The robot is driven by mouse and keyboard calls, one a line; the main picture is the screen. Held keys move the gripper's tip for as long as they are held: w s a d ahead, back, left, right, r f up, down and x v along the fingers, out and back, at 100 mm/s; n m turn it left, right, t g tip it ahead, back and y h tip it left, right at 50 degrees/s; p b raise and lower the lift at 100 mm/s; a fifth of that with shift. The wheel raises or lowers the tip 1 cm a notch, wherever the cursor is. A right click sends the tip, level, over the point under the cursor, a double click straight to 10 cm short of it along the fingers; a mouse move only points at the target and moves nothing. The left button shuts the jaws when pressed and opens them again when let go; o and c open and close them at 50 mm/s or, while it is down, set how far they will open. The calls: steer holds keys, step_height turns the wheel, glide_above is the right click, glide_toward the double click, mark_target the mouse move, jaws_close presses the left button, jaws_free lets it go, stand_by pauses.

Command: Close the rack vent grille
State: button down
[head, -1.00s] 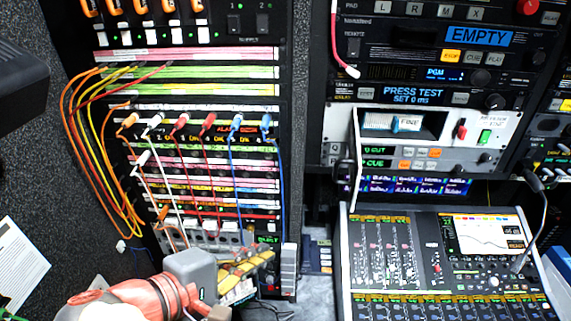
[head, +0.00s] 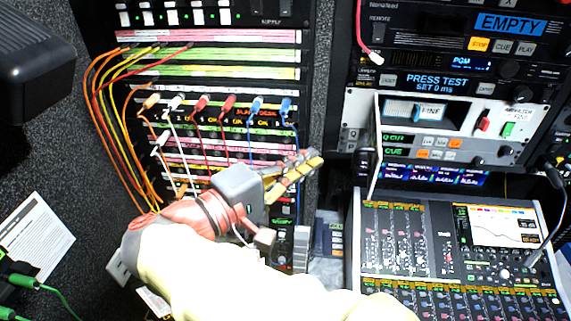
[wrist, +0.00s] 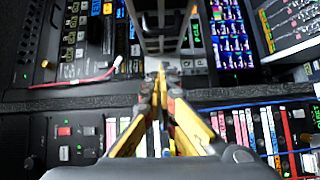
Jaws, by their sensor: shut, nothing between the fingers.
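The rack vent grille (head: 375,150) appears to be the thin pale panel standing out from the white rack unit, seen nearly edge-on in the head view. It stands open at the unit's left side. In the wrist view a dark panel with a pale frame (wrist: 163,48), seemingly the same grille, lies just past the fingertips. My gripper (head: 314,160) is shut and empty, left of the grille in the head view. It also shows in the wrist view (wrist: 161,75), with its tips together below the panel's lower edge. I cannot tell whether they touch it.
The white unit (head: 352,125) has a meter window and red and green switches. Left of my gripper is a patch bay with hanging cables (head: 200,140). A mixing console (head: 410,235) stands below the grille. A red cable (head: 361,35) hangs above.

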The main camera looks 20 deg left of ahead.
steer(key=d, duration=0.1)
steer(key=w+d, duration=0.1)
steer(key=d, duration=0.1)
steer(key=w+d+p, duration=0.1)
steer(key=shift+w+d+f, duration=0.1)
steer(key=shift+w+d, duration=0.05)
steer(key=shift+d, duration=0.1)
steer(key=shift+d+n+t+y+b, duration=0.3)
steer(key=shift+d+n+y+b, duration=0.1)
steer(key=shift+d+y+b, duration=0.3)
